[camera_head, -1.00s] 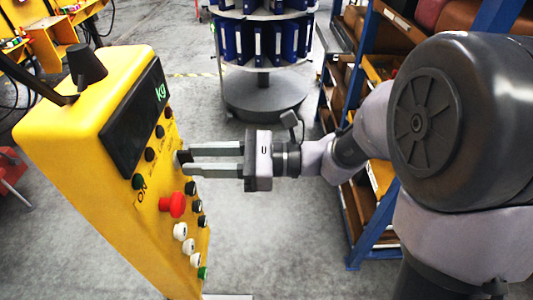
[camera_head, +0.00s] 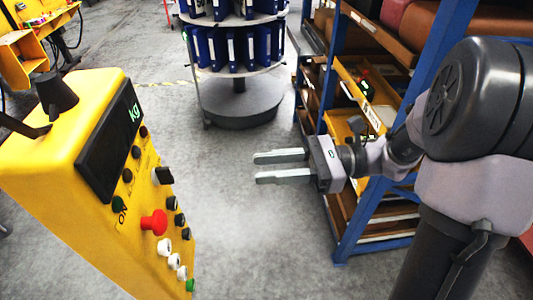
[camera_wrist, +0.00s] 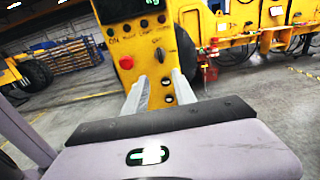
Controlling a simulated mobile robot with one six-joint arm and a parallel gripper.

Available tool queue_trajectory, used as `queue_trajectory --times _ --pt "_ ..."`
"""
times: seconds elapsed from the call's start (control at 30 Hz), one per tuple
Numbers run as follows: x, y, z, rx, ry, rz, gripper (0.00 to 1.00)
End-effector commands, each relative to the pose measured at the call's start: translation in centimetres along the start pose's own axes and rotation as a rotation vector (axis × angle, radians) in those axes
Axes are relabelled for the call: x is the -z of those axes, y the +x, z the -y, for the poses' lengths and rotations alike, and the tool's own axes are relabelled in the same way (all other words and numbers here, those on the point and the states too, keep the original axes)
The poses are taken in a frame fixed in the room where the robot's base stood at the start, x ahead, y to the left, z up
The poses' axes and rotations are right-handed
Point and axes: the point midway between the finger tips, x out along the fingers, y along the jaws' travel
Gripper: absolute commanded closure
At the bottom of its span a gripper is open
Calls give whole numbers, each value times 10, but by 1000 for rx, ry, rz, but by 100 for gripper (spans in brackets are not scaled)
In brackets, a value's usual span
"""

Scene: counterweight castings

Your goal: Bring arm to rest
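My gripper (camera_head: 282,167) is in mid-air to the right of the yellow control box (camera_head: 60,190), with clear floor between them. Its two grey fingers point left toward the box and are parted, with nothing between them. In the wrist view my gripper (camera_wrist: 158,85) points at the yellow box (camera_wrist: 150,50), whose red button (camera_wrist: 126,62) shows ahead of the fingers. In the head view the box carries a dark display (camera_head: 112,140) reading "kg", a red button (camera_head: 154,222) and several black, white and green buttons. My arm reaches in from the right.
A blue-framed shelf rack (camera_head: 345,240) with bins stands right behind my arm, close to it. A round rotating stand (camera_head: 240,105) with blue binders is at the back. Grey floor (camera_head: 240,240) lies open in the middle. Yellow machinery (camera_wrist: 250,40) stands behind the box.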

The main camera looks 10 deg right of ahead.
Motion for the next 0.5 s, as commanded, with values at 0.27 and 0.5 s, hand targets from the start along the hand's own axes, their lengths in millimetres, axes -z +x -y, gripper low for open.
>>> queue_trajectory --times 0.27,0.5 --pt "32 31 -60 -200 -194 -281 68" --pt "125 -4 -131 -556 -969 -1106 68"
